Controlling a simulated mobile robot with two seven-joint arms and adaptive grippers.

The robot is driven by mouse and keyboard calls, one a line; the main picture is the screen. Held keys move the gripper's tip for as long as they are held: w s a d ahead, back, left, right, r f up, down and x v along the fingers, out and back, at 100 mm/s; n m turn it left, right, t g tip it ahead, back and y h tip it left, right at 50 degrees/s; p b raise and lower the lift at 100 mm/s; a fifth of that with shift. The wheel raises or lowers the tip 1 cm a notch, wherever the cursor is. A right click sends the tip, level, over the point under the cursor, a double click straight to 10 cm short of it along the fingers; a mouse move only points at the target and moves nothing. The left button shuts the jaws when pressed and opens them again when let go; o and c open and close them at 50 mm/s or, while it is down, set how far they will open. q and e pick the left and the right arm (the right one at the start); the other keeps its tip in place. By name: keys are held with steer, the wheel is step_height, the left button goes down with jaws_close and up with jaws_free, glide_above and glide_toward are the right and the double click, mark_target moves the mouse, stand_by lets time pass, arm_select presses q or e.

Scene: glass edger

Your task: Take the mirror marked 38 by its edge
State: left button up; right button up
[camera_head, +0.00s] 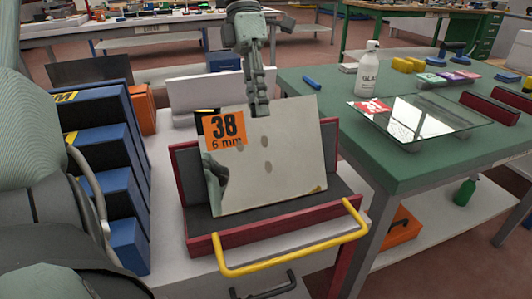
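The mirror marked 38 (265,175) is a grey pane with an orange "38 6 mm" label (224,129) at its upper left. It leans back, slightly turned, in a dark red and grey cradle (275,225) with a yellow handle. My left gripper (259,108) points down at the middle of the mirror's top edge, and its fingertips overlap that edge. The fingers show nearly edge-on, so I cannot tell whether they are closed on the pane. Any finger behind the pane is hidden. My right gripper is not in view.
A blue stepped rack (126,175) stands close on the left. On the right, a green table (390,160) holds a spray bottle (367,69) and a glass pane with a red label (425,115). A white panel (190,92) stands behind the cradle.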

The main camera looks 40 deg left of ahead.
arm_select(q)
steer(key=shift+x, duration=0.8)
steer(key=shift+c, duration=0.4)
jaws_close()
